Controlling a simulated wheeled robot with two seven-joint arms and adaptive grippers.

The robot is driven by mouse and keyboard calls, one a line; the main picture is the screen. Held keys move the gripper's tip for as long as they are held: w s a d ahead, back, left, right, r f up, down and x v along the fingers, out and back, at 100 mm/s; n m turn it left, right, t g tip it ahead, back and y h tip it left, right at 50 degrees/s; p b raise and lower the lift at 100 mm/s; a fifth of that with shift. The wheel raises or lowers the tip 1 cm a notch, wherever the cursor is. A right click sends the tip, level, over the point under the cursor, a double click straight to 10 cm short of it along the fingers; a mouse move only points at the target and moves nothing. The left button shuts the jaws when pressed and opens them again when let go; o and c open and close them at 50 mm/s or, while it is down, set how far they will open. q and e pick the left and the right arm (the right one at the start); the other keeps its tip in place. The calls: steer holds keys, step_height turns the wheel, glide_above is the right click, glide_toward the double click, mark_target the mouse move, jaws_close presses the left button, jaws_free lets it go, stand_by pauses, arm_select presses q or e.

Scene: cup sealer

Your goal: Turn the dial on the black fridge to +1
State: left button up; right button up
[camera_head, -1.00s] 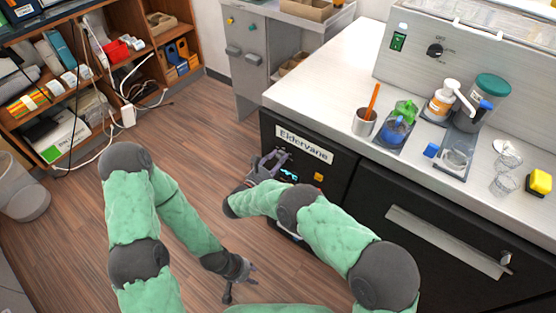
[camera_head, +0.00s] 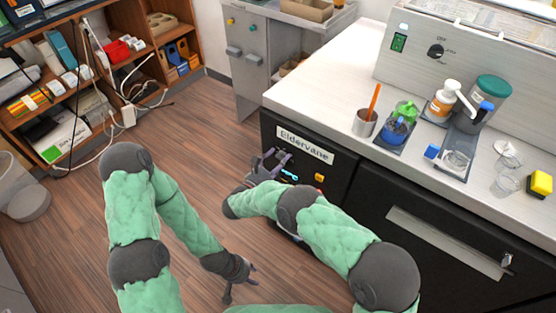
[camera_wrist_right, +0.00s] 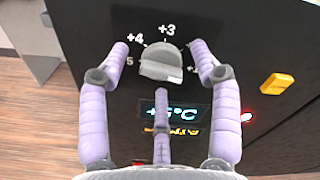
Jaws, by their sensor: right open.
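The grey dial (camera_wrist_right: 162,65) is on the front of the black fridge (camera_head: 335,180), with marks around it; +4 and +3 are legible, the others are partly covered. Where its pointer is set I cannot tell clearly. My right gripper (camera_wrist_right: 159,58) is open, its purple fingers on either side of the dial, with gaps visible. In the head view my right gripper (camera_head: 270,165) is at the fridge front, just below the "Eldervane" label, and the dial is not discernible there. My left gripper (camera_head: 241,280) hangs low over the floor, away from the fridge; its finger opening is unclear.
A lit blue display (camera_wrist_right: 175,112) with a yellow line below sits under the dial. The white counter (camera_head: 325,90) above carries cups and bottles.

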steer(key=v, duration=0.7)
arm_select(q)
steer(key=shift+s, duration=0.1)
arm_select(e)
steer(key=shift+s+a, duration=0.15)
steer(key=shift+a, duration=0.05)
